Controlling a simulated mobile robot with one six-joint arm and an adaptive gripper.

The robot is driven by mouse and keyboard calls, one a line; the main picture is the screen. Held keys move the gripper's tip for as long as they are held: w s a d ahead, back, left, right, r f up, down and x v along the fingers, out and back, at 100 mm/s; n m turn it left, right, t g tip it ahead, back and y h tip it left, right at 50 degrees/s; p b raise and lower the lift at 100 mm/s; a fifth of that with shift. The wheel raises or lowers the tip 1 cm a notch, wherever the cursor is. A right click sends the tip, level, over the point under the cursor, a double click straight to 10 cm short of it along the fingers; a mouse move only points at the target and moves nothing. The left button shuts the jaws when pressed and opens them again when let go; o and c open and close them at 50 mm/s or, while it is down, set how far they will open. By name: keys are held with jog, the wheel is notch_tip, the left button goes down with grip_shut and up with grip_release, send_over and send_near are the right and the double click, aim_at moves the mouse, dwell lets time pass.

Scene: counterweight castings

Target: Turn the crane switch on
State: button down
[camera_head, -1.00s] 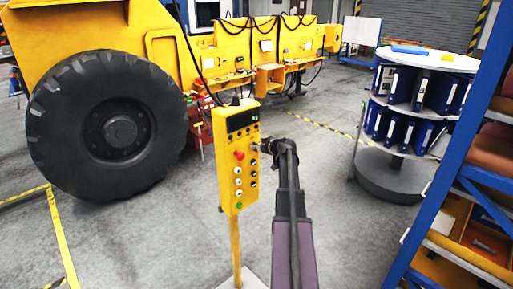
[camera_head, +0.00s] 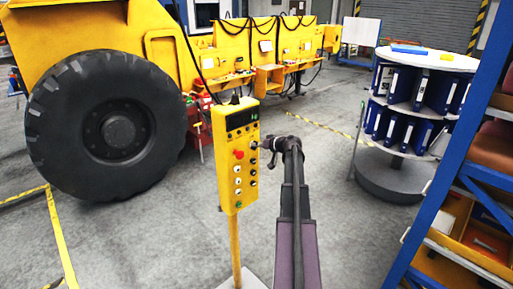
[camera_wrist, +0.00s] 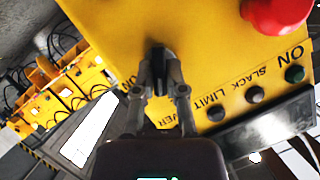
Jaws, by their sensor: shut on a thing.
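The crane control box (camera_head: 226,185) is a yellow pendant on a yellow post, left of my arm in the head view. It has a dark display, a red mushroom button and several small buttons. My gripper (camera_head: 264,146) is at the right side of its face. In the wrist view my gripper (camera_wrist: 160,82) is shut on the black knob of the crane switch (camera_wrist: 157,52). The knob stands out from the yellow panel, and the lettering beside it is partly hidden by the fingers. The red button (camera_wrist: 278,12) and small labelled buttons are to the right.
A big yellow vehicle with a black tyre (camera_head: 110,128) stands at the left. A round rack of blue binders (camera_head: 396,176) stands behind at the right. A blue shelf frame (camera_head: 438,150) rises at the right edge. The grey floor between is mostly clear.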

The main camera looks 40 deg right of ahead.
jog(key=m+b, duration=0.1)
jog(key=m+y+b, duration=0.1)
jog(key=m, duration=0.1)
jog(key=m+t+y+b, duration=0.1)
jog(key=shift+d+f+m, duration=0.2)
jog(key=shift+f+m, duration=0.15)
jog(key=shift+m, duration=0.05)
jog(key=m+t+y+b, duration=0.1)
jog(key=m+b, duration=0.1)
jog(key=m, duration=0.1)
jog(key=shift+y+b, duration=0.3)
jog(key=shift+b, duration=0.1)
jog(key=shift+m+t+b, duration=0.35)
jog(key=shift+m+t, duration=0.05)
jog(key=shift+m, duration=0.4)
jog(key=c, duration=0.7)
grip_release()
jog(key=shift+s, duration=0.1)
jog(key=v, duration=1.1)
jog(key=shift+s+d, duration=0.25)
jog(key=shift+s, duration=0.1)
